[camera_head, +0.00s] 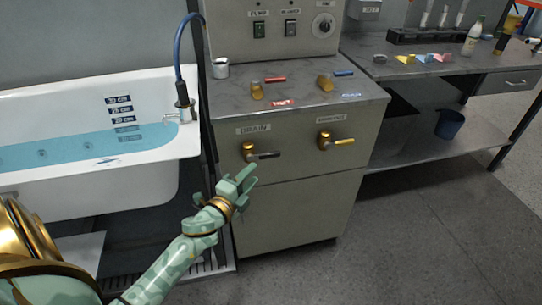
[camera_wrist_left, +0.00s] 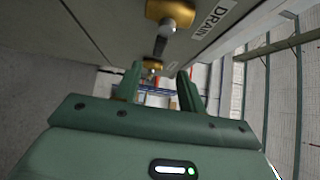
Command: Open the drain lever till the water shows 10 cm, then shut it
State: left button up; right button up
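The drain lever (camera_head: 263,155) has a brass hub and a dark handle pointing right, under the DRAIN label on the grey cabinet. Its hub (camera_wrist_left: 170,12) shows at the top of the left wrist view, with the handle reaching toward the fingers. My left gripper (camera_head: 246,178) is just below and in front of the handle, open, with nothing seen between its fingers (camera_wrist_left: 158,88). The bathtub (camera_head: 110,185) holds blue water (camera_head: 60,150). Its surface lies below the upper depth marks (camera_head: 120,109), just under what reads as 20 cm; lower marks are underwater. My right gripper is not in view.
A second brass lever (camera_head: 340,141) with a yellow handle sits right of the drain lever. Red HOT and blue taps stand on the cabinet top (camera_head: 300,97). A blue hose (camera_head: 177,60) rises beside the tub. A bench with a blue bucket (camera_head: 449,124) stands right; the front floor is clear.

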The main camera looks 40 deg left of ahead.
aim_at(269, 157)
pick_arm(q)
jog(key=w, duration=0.3)
jog(key=w+b, duration=0.1)
jog(key=w, duration=0.3)
jog(key=w+a+b, duration=0.1)
jog(key=w, duration=0.3)
jog(key=shift+f, duration=0.1)
grip_shut()
